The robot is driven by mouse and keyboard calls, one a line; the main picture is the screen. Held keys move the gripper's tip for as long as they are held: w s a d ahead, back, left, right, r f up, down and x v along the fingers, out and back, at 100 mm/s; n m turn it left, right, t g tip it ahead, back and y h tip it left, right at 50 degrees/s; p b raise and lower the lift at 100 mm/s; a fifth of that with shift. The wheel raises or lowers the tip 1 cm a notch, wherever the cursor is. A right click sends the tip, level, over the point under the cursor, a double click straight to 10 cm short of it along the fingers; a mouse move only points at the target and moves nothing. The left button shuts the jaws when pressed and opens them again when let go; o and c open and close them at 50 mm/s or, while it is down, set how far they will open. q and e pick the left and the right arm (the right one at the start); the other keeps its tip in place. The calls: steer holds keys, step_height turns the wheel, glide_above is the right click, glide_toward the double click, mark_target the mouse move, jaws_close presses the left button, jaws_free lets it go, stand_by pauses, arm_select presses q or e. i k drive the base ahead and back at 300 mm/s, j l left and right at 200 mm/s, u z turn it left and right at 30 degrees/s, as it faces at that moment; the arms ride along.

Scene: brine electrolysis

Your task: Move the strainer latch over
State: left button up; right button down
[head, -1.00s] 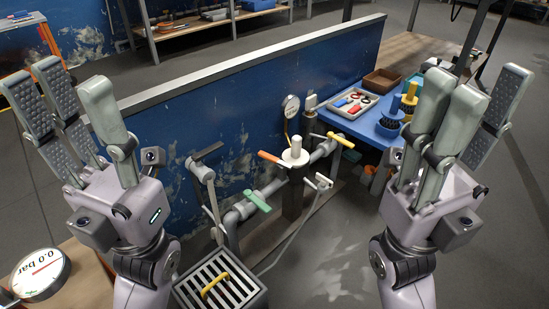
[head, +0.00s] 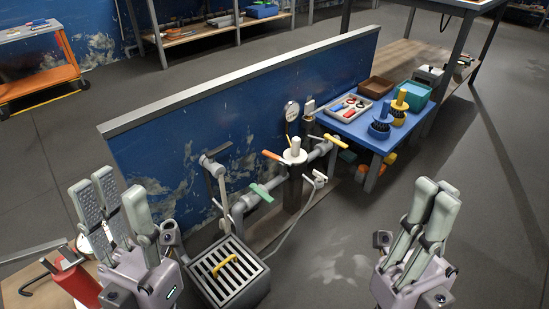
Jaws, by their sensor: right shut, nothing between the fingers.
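A grey pipe assembly stands in front of the blue wall panel. At its left end a dark grey lever (head: 216,151) sits on top of an upright grey bar (head: 223,190); I cannot tell which part is the strainer latch. The pipe also carries an orange handle (head: 273,156), a green handle (head: 262,194) and a yellow handle (head: 336,141). My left gripper (head: 116,194) is open and empty, left of the pipework and apart from it. My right gripper (head: 436,188) is shut and empty, well to the right of the pipework. Neither gripper touches anything.
A grated grey box (head: 245,294) with a yellow handle (head: 224,264) stands below the pipes. A blue table (head: 360,131) holds a tray, bins and coloured parts. A red cylinder (head: 77,283) stands at lower left. The floor before my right gripper is clear.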

mark_target(269, 153)
steer(key=k+u, duration=0.1)
steer(key=u, duration=0.3)
steer(key=k+u, duration=0.1)
steer(key=u, duration=0.3)
steer(key=k+j+u, duration=0.1)
steer(key=u, duration=0.3)
steer(key=i+l+u, duration=0.15)
steer(key=l, duration=0.35)
steer(key=i+l+u, duration=0.2)
steer(key=l, duration=0.35)
steer(key=l+u, duration=0.15)
steer(key=l, duration=0.35)
steer(key=i+l+u, duration=0.2)
steer(key=l, duration=2)
